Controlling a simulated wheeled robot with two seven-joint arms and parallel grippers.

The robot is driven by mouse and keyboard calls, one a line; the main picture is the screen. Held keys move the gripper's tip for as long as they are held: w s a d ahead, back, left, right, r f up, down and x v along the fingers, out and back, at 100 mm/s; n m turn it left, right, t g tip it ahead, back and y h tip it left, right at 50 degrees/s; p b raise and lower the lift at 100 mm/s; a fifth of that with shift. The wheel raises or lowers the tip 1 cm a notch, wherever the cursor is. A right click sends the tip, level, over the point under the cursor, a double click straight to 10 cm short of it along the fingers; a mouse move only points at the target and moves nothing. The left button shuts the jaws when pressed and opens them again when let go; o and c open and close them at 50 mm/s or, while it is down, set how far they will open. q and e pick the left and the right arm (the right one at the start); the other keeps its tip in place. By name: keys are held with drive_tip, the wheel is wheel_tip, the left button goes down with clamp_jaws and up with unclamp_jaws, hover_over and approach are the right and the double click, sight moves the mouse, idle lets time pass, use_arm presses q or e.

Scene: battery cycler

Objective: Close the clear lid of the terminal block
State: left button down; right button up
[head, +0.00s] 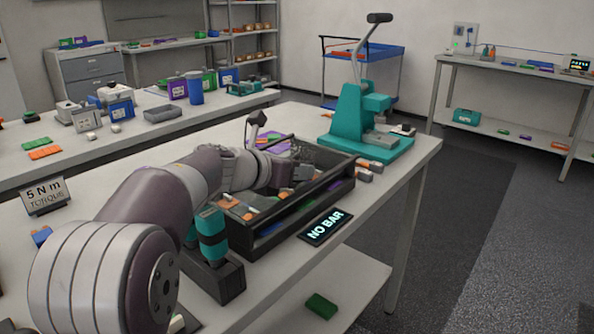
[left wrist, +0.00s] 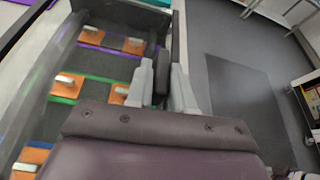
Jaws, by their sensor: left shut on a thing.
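The terminal block (head: 270,232) is a long black open-topped box on the near table, with orange blocks and coloured strips inside. The left wrist view looks down on its orange blocks (left wrist: 92,38) with pale metal pieces. My left gripper (head: 302,174) is over the far part of the box, its fingers partly hidden in the head view. In the left wrist view its fingers (left wrist: 161,78) are close together on a narrow dark piece, which looks like the lid's edge or tab. The clear lid is hard to make out, so its angle cannot be told. My right gripper is not in view.
A "NO BAR" display (head: 325,227) stands along the box's right side. A teal press (head: 352,125) stands behind it at the table's far end. A black holder with teal-handled tools (head: 212,235) is at the near end. Open floor lies to the right.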

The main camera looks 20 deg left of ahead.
use_arm(q)
drive_tip(key=shift+f, duration=0.35)
drive_tip(key=c, duration=1.2)
unclamp_jaws()
drive_tip(key=shift+d, duration=0.1)
drive_tip(key=shift+o, duration=0.6)
drive_tip(key=shift+s+d, duration=0.1)
drive_tip(key=shift+s+r, duration=0.1)
wheel_tip(320, 180, up, 5)
drive_tip(key=p, duration=0.2)
hover_over(254, 208)
